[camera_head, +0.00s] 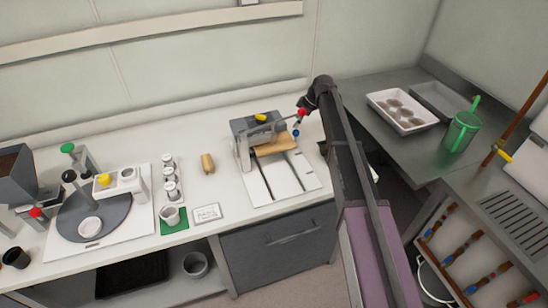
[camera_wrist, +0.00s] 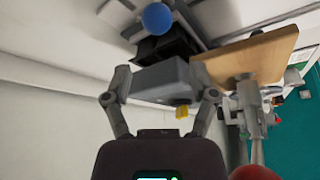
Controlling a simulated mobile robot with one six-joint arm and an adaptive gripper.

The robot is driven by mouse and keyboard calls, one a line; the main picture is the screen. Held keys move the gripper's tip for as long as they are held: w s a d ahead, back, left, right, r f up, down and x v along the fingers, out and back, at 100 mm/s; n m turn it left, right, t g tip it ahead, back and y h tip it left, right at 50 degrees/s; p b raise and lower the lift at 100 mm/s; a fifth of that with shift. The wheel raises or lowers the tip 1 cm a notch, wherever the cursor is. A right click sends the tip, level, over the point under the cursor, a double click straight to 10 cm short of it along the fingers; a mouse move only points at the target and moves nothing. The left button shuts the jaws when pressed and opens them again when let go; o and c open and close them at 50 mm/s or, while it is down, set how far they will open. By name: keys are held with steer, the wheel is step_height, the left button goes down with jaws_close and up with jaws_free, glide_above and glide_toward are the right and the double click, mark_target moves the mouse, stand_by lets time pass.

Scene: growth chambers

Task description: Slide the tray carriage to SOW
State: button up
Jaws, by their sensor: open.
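A grey bench device with two dark rails on a white base (camera_head: 292,182) stands on the right part of the white bench. A tan board (camera_head: 275,146), apparently the tray carriage, sits at the back of the rails, below a grey housing (camera_head: 243,127) with a yellow knob (camera_head: 261,117). The board also shows in the wrist view (camera_wrist: 255,52). A red ball (camera_head: 302,112) and a blue ball (camera_head: 296,133) are at its right. No SOW mark is readable.
A brown cylinder (camera_head: 208,163), small jars (camera_head: 170,178), a label card (camera_head: 207,213) and a grey turntable (camera_head: 95,215) stand to the left. A grey side bench holds a white tray (camera_head: 403,110) and a green can (camera_head: 462,130). The front of the rails is clear.

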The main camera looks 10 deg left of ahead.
steer(key=shift+r+p, duration=0.6)
steer(key=shift+r, duration=0.25)
steer(key=shift+r, duration=0.1)
